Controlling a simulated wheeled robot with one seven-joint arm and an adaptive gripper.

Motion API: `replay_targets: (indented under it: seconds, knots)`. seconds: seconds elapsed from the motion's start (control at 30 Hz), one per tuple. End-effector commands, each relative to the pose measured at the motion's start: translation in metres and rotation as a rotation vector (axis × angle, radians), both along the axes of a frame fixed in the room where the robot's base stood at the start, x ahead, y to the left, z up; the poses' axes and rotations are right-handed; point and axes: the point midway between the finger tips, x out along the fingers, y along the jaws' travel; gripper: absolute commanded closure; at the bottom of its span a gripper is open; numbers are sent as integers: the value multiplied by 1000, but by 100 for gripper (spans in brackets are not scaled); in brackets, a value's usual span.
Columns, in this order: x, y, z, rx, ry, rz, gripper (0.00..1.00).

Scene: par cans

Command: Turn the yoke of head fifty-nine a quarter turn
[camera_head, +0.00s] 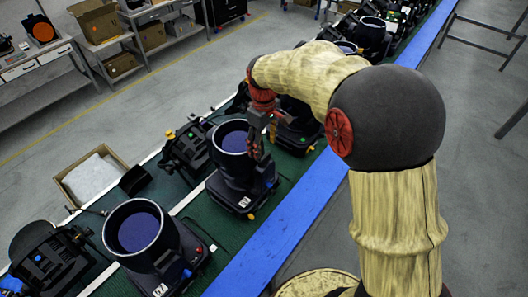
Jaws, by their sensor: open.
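Black par-can heads with blue-violet lens faces stand in rows on a green belt. One head (230,172) is upright at the middle, with a small white number label (245,202) too small to read surely. My gripper (257,148) is open, pointing down at this head's right upper side, beside its rim. I cannot tell whether the fingers touch the head or its yoke. A second head (140,232) stands nearer at lower left, also with a white label (160,290). I cannot tell from the labels which is head fifty-nine.
A blue rail (285,225) runs along the belt's right side. An open cardboard box (92,175) with pale contents sits at left. More heads (370,35) line the belt behind my arm. Benches with boxes (98,20) stand at upper left. Grey floor (475,165) lies open at right.

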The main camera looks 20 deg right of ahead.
Motion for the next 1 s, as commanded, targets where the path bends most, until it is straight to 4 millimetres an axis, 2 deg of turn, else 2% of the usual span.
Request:
replay_targets:
  seconds: [0.2, 0.4, 0.67, 1.0]
  knots:
    - [-1, 0, -30, 0, 0, -1, 38]
    - [0, 0, -45, 1, -1, -1, 38]
    - [0, 0, -46, 0, -1, -1, 38]
    - [0, 0, -46, 0, -1, -2, 57]
